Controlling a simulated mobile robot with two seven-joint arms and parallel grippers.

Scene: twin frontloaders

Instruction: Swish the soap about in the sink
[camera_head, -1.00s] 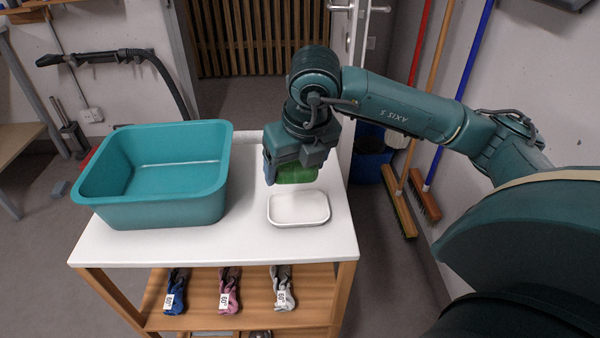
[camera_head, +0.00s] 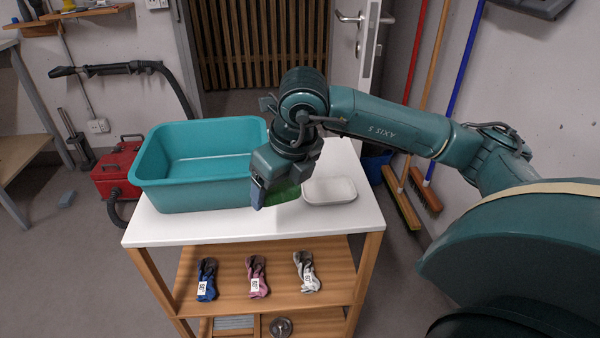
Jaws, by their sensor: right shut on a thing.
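The sink is a teal rectangular basin (camera_head: 165,195) on the left of a white-topped table; its visible inside looks empty. My right gripper (camera_head: 272,195) is shut on a green bar of soap (camera_head: 284,193), seen partly behind the fingers. It holds the soap just outside the basin's right front corner, between the basin and a white soap dish (camera_head: 330,191). The dish looks empty. My left gripper is not in view.
The white tabletop (camera_head: 215,228) is clear in front of the basin. Several socks, such as a pink one (camera_head: 257,277), lie on the wooden shelf below. A red machine (camera_head: 117,168) stands on the floor at left. Brooms lean on the right wall.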

